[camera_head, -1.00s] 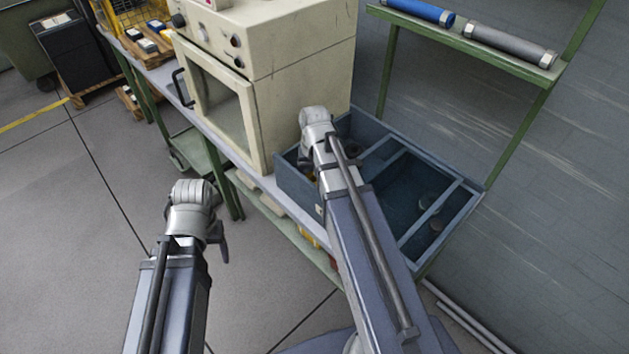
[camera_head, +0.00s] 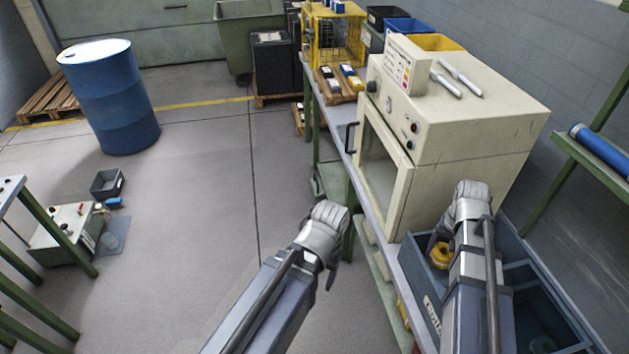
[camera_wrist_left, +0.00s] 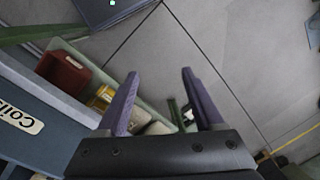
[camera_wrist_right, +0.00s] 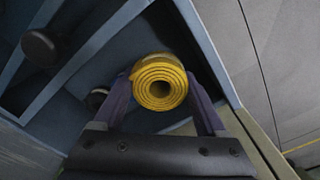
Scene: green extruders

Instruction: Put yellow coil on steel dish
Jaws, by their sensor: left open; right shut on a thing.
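A yellow coil (camera_wrist_right: 160,80), a rolled strip with a dark hollow centre, is held between the fingers of my right gripper (camera_wrist_right: 163,92). In the head view, the coil (camera_head: 440,256) shows beside my right wrist, at the left part of the blue divided bin (camera_head: 503,258); I cannot tell whether it still touches the bin. My left gripper (camera_wrist_left: 157,88) is open and empty, over the floor and a low shelf in front of the bench. I cannot make out a steel dish in any view.
A cream oven (camera_head: 440,150) stands on the bench beside the bin. A yellow wire cage (camera_head: 335,40) and small boxes sit farther along. A blue drum (camera_head: 110,98) and a control box (camera_head: 68,228) stand on the left. Open floor lies between.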

